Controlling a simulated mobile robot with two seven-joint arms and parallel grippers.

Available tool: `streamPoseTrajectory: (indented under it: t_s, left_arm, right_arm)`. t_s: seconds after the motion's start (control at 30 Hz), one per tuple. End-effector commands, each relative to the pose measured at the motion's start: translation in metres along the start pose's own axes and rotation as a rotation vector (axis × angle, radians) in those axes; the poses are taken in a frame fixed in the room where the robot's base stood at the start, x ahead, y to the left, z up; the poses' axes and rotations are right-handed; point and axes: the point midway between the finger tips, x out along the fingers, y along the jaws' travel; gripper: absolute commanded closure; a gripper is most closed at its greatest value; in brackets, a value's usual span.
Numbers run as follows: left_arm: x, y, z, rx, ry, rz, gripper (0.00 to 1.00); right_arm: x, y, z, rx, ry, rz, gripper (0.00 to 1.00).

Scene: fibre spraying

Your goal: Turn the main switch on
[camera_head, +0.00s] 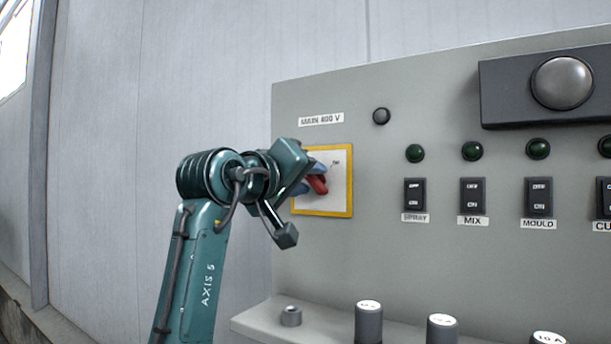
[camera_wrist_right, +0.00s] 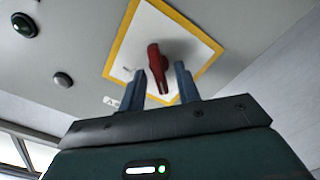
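The main switch is a red rotary handle (camera_head: 319,186) on a white plate with a yellow border (camera_head: 349,181), under the label MAIN 400 V (camera_head: 321,119). My right gripper (camera_head: 316,174) is at the handle, its wrist partly covering the plate. In the right wrist view the red handle (camera_wrist_right: 156,66) stands between the two blue fingers of my right gripper (camera_wrist_right: 160,70). The fingers are apart, with a visible gap beside the handle, so the gripper looks open around it. My left gripper is not in view.
The grey panel (camera_head: 300,255) also carries a dark round lamp (camera_head: 381,116), green lamps and black rocker switches such as SPRAY (camera_head: 415,195) to the right. Knobs (camera_head: 369,322) stand on the ledge below. A large grey button (camera_head: 562,82) is at upper right.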

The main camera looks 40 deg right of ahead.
Motion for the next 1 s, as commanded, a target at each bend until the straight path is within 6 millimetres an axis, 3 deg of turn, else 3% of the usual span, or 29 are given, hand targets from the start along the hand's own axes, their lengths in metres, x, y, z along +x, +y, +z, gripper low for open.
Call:
streamPoseTrajectory:
  t_s: [0.23, 0.63, 1.0]
  left_arm:
    - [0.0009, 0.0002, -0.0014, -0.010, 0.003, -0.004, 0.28]
    - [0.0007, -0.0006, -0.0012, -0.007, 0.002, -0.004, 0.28]
    - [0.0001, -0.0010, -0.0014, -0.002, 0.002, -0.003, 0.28]
  right_arm:
    - [0.0004, 0.0000, 0.0000, 0.000, 0.000, 0.000, 0.68]
    - [0.0002, 0.0000, 0.0000, 0.000, 0.000, 0.000, 1.00]
    - [0.0002, 0.0002, -0.0001, 0.019, 0.000, 0.000, 1.00]
